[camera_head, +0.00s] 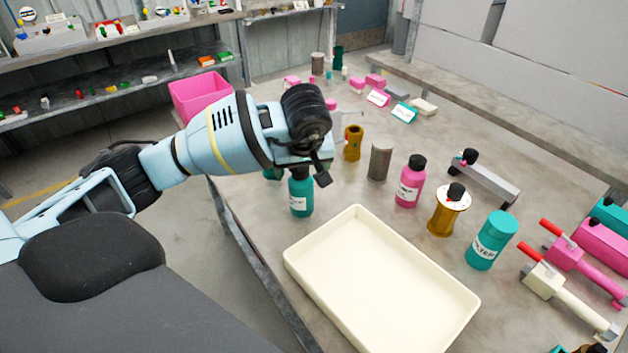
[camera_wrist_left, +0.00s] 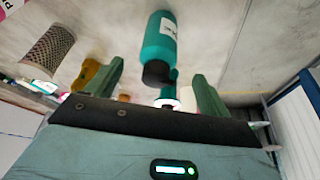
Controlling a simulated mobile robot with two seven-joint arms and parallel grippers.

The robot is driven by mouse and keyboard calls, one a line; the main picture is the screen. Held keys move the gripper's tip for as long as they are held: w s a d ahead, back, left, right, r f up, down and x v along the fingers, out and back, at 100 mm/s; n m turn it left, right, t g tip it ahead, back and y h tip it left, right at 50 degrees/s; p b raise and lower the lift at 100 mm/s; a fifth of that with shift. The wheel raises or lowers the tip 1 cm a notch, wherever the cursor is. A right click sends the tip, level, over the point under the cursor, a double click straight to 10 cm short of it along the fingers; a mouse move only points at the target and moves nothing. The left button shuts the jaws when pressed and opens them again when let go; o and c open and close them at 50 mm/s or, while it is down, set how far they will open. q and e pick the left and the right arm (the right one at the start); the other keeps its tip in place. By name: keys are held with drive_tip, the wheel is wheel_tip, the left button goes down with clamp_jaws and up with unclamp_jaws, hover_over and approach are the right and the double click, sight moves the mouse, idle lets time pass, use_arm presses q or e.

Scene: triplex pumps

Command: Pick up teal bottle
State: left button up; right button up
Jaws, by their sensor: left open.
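The teal bottle (camera_head: 300,197) with a black cap and white label stands upright on the table, just left of the cream tray. My left gripper (camera_head: 322,168) is above and beside its cap and hides part of its top. In the left wrist view the teal bottle (camera_wrist_left: 160,42) appears inverted, its black cap toward the gap between the two green fingers of my left gripper (camera_wrist_left: 155,80). The fingers are spread apart and not closed on the bottle. I cannot tell whether the cap is between the fingertips or beyond them. My right gripper is not in view.
The cream tray (camera_head: 385,290) lies right in front of the bottle. A brown bottle (camera_head: 353,143), grey cylinder (camera_head: 380,162), pink bottle (camera_head: 410,182) and teal filter can (camera_head: 491,240) stand nearby. A pink bin (camera_head: 198,92) is behind my arm. Another teal object is partly hidden behind the gripper.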

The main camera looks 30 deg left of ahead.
sight(301, 174)
use_arm(q)
drive_tip(key=shift+w, duration=0.3)
drive_tip(key=shift+a, duration=0.1)
drive_tip(key=shift+s+f, duration=0.2)
drive_tip(key=shift+s, duration=0.05)
drive_tip(key=shift+x, duration=0.9)
drive_tip(key=shift+w+a+f, duration=0.25)
drive_tip(key=shift+w+f, duration=0.05)
drive_tip(key=shift+f, duration=0.05)
drive_tip(key=x, duration=0.4)
drive_tip(key=shift+w+a, duration=0.25)
drive_tip(key=shift+w, duration=0.15)
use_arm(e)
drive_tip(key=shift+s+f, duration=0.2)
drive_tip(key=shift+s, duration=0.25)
use_arm(q)
drive_tip(key=shift+c, duration=0.4)
drive_tip(key=c, duration=1.2)
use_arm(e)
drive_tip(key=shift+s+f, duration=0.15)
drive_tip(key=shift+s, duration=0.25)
